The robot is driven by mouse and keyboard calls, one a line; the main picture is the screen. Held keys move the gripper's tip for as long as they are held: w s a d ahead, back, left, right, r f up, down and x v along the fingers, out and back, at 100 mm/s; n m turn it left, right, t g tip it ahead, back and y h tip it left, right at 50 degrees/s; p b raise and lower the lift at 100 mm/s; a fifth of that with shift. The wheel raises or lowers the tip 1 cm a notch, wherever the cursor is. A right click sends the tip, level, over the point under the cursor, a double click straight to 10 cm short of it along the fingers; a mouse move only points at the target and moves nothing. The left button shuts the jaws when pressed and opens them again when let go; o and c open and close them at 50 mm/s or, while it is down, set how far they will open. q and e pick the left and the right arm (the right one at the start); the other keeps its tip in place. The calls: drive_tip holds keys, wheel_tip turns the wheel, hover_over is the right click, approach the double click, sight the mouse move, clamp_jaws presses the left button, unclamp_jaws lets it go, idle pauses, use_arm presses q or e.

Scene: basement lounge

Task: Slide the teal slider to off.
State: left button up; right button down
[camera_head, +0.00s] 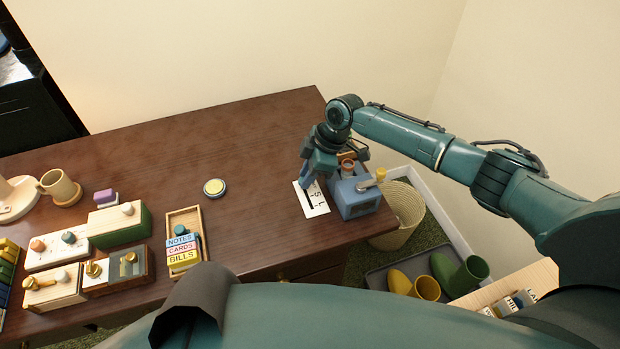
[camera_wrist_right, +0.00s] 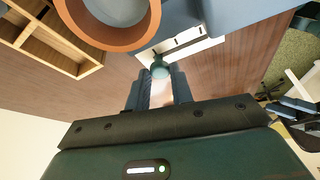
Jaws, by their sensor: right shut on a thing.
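The teal slider's round knob (camera_wrist_right: 160,70) shows between the fingertips of my right gripper (camera_wrist_right: 159,82) in the wrist view. The knob sits at a white plate with a dark slot (camera_wrist_right: 183,43). In the head view the white plate (camera_head: 316,204) lies flat near the table's right end, with dark letters only partly legible. My right gripper (camera_head: 308,180) points down over the plate's far left part and hides the knob there. It is shut on the knob. The slider's exact place along the slot is hard to tell. My left gripper is not in view.
A blue box (camera_head: 357,204) with a yellow-knobbed lever stands close right of the plate. A terracotta-rimmed pot (camera_wrist_right: 104,43) and wooden divided tray (camera_wrist_right: 47,42) are close to the gripper. A yellow round tin (camera_head: 214,187) lies left, with bare table between.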

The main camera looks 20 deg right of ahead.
drive_tip(key=c, duration=1.6)
unclamp_jaws()
drive_tip(key=shift+w+r, duration=0.2)
drive_tip(key=shift+w, duration=0.1)
drive_tip(key=shift+c, duration=0.2)
drive_tip(key=o, duration=0.3)
drive_tip(key=shift+f, duration=0.1)
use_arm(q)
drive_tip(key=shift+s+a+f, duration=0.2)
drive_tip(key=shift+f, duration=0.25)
use_arm(e)
drive_tip(key=shift+o, duration=0.7)
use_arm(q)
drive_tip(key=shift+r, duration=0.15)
use_arm(e)
drive_tip(key=v, duration=1.3)
drive_tip(key=shift+s, duration=0.1)
